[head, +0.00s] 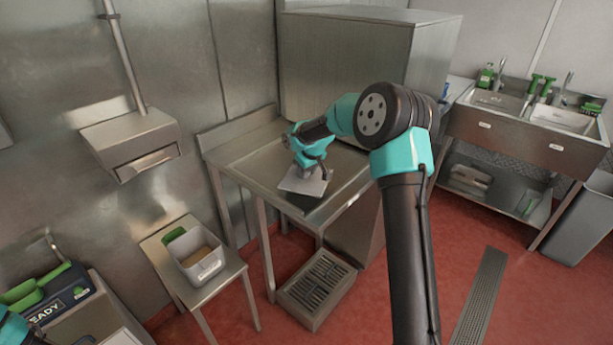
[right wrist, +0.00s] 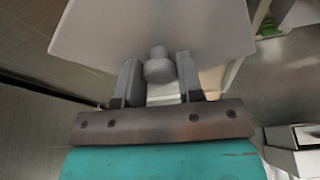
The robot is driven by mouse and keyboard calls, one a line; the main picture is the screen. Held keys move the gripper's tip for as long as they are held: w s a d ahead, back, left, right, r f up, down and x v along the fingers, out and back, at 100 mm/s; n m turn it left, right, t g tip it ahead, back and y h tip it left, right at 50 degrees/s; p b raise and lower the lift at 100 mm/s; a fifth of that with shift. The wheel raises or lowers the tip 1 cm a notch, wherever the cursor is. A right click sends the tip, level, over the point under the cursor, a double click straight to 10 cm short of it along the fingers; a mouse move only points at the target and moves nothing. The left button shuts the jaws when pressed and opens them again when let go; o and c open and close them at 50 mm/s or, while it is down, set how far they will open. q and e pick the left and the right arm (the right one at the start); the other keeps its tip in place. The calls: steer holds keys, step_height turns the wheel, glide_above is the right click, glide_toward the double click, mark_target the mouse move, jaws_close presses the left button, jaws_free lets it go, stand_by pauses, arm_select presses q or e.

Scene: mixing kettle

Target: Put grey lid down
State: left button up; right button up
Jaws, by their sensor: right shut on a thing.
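The grey lid (head: 297,185) is a flat, roughly square plate with a knob. In the head view it is at the near edge of the steel table (head: 255,155). I cannot tell if it touches the table top or is just above it. My right gripper (head: 311,172) points down at the lid. In the right wrist view the lid (right wrist: 190,25) fills the top middle, and my right gripper (right wrist: 158,72) has its fingers on both sides of the round knob, shut on it. Only a teal bit of my left arm shows at the lower left; its gripper is out of view.
A large steel box (head: 345,65) stands behind on the table. A white bin (head: 198,262) with a green item sits on a low steel stand at the left. A grated box (head: 318,285) is on the red floor. Sinks (head: 530,120) are at the right.

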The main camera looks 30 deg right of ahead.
mark_target(313, 179)
steer(key=shift+w+d+f, duration=0.1)
steer(key=shift+w+d, duration=0.4)
steer(key=shift+w, duration=0.3)
steer(key=shift+w, duration=0.1)
steer(key=shift+w+d+f, duration=0.15)
steer(key=shift+d+f, duration=0.05)
steer(key=shift+f, duration=1.55)
steer(key=shift+f, duration=0.2)
steer(key=o, duration=0.9)
steer(key=shift+r, duration=0.1)
steer(key=v, duration=1.2)
